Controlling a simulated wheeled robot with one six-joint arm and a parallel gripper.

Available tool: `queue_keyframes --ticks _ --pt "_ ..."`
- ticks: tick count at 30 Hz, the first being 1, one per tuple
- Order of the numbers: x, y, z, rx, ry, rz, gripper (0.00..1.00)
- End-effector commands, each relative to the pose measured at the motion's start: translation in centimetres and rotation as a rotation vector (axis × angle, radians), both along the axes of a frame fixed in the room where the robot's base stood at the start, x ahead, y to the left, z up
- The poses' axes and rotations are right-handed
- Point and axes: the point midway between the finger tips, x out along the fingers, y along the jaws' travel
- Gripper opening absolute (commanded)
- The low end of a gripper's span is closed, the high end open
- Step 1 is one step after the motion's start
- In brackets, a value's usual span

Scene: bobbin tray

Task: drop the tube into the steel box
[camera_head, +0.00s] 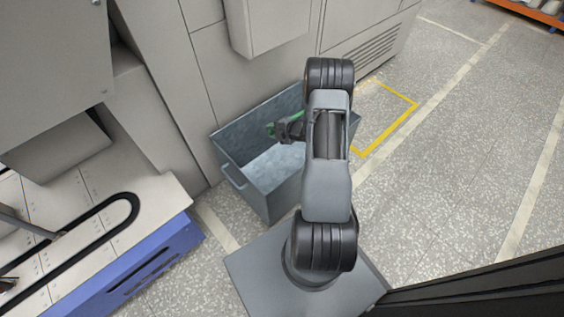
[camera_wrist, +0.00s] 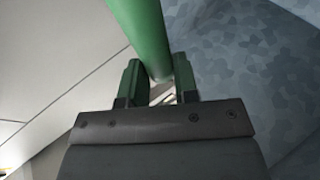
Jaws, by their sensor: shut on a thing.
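The steel box (camera_head: 245,190) is an open blue-grey bin with a handle on its near left side, standing on the floor against the grey cabinets. My gripper (camera_head: 273,130) is over the box opening in the head view, and part of the box is hidden behind my arm. In the wrist view my gripper (camera_wrist: 157,85) is shut on the green tube (camera_wrist: 140,30), which runs up between its green fingers. The box's mottled inner wall (camera_wrist: 250,60) fills the right of the wrist view.
Grey machine cabinets (camera_head: 225,75) stand right behind the box. A blue-sided machine with a black looped track (camera_head: 130,210) is at the left. A yellow floor marking (camera_head: 390,130) lies right of the box, and the speckled floor there is clear.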

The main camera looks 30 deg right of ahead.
Motion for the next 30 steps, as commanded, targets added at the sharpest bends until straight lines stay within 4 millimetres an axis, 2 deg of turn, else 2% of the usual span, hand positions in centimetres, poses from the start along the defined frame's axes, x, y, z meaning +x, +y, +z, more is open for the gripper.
queue_keyframes --ticks 1,6,15,16,24,30 --pt "0.0 0.0 -1.0 0.0 0.0 0.0 0.06" --pt "0.0 0.0 -2.1 0.001 0.0 0.0 0.06" --pt "0.0 0.0 -2.1 0.0 0.0 0.0 0.06" --pt "0.0 0.0 -2.1 0.0 0.0 0.0 0.31" --pt "0.0 0.0 -2.1 0.0 0.0 0.0 0.57" --pt "0.0 0.0 -2.1 0.0 0.0 0.0 0.58"
